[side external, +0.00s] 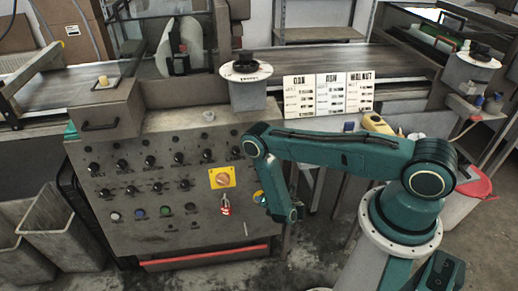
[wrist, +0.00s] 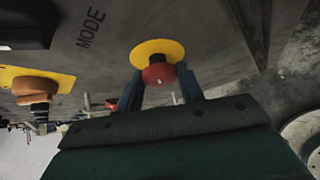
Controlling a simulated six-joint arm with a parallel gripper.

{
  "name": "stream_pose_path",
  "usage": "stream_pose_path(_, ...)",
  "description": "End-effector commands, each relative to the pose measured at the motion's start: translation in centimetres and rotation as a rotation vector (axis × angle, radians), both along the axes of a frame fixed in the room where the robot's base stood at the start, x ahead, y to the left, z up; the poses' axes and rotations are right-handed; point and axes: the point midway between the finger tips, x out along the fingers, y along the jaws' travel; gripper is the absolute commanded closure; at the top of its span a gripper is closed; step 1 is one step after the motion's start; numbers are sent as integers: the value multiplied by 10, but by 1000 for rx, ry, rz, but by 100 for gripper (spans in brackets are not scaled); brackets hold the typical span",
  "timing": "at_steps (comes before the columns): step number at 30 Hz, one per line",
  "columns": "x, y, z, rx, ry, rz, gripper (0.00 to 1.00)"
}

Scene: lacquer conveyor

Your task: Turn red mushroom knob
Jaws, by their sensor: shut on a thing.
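The red mushroom knob (wrist: 159,75) shows in the wrist view, on a round yellow plate (wrist: 157,52) on the grey panel. My gripper (wrist: 160,84) has its two blue-green fingers on either side of the knob, shut on it. A small light mark shows on the knob's face. In the side external view my gripper (side external: 268,200) is at the right part of the control panel, and the yellow plate (side external: 258,196) shows partly beside it. The knob itself is hidden there by my arm.
A yellow square plate with an orange rotary switch (side external: 222,178) is left of my gripper, with a red-and-white padlock-like item (side external: 225,205) below it. Several black knobs (side external: 150,161) cover the panel. A red bar (side external: 205,257) runs along its bottom. Cards (side external: 328,94) stand above.

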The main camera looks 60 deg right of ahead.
Motion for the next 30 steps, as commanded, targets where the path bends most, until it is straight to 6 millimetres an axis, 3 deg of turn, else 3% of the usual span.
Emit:
stream_pose_path(12,1,0,0,6,-8,-2,85)
stream_pose_path(13,1,0,0,6,-8,-2,61)
stream_pose_path(16,1,0,0,5,-7,-2,41)
stream_pose_path(30,0,0,0,-2,1,0,41)
